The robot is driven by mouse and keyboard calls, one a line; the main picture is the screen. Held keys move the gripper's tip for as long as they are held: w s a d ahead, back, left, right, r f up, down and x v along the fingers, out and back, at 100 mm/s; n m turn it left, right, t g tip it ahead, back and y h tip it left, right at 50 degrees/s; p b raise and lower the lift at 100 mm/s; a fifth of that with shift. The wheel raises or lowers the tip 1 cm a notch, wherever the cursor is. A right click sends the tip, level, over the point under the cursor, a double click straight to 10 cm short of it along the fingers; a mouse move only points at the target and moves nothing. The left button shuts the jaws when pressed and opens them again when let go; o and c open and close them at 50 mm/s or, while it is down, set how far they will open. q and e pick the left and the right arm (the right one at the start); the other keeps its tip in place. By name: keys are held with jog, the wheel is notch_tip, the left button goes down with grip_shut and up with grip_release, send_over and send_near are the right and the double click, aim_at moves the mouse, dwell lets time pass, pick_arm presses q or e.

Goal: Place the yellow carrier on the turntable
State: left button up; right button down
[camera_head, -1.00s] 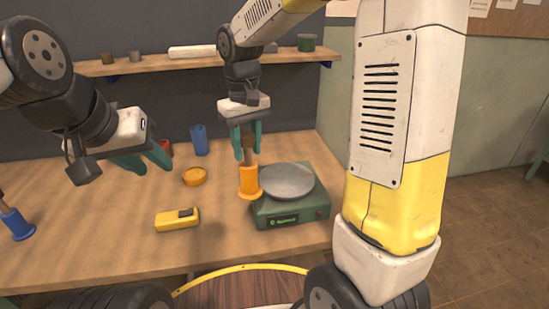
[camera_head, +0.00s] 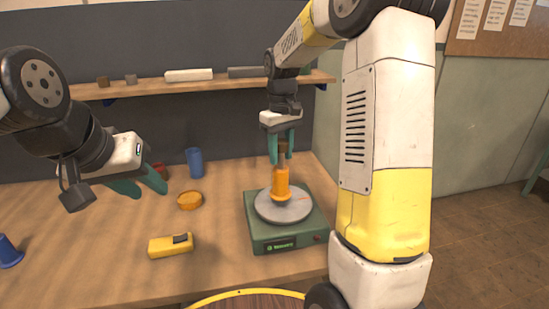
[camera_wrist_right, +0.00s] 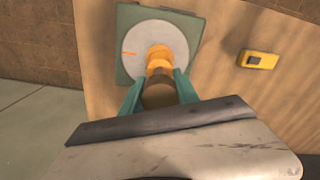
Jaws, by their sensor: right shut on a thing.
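The yellow carrier (camera_head: 281,184), an orange-yellow spool shape with a brown upper part, stands upright over the middle of the grey disc of the turntable (camera_head: 258,208). It also shows in the right wrist view (camera_wrist_right: 158,58) against the turntable disc (camera_wrist_right: 133,40). Its base looks at or just above the disc; I cannot tell whether it touches. My right gripper (camera_head: 281,152) is shut on the carrier's brown upper part, with its green fingers on either side. My left gripper (camera_head: 141,184) is open and empty above the left part of the table.
A yellow handheld device (camera_head: 170,246) lies left of the turntable's green base. A shallow orange dish (camera_head: 190,201), a blue cylinder (camera_head: 195,163) and a red object (camera_head: 160,171) are farther back. A blue-based piece (camera_head: 9,252) is at the left edge. A shelf (camera_head: 130,90) runs behind.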

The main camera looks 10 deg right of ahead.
aim_at(281, 170)
jog(key=shift+w+d, duration=0.45)
jog(key=shift+d, duration=0.2)
jog(key=shift+f, duration=1.9)
jog(key=c, duration=0.9)
grip_release()
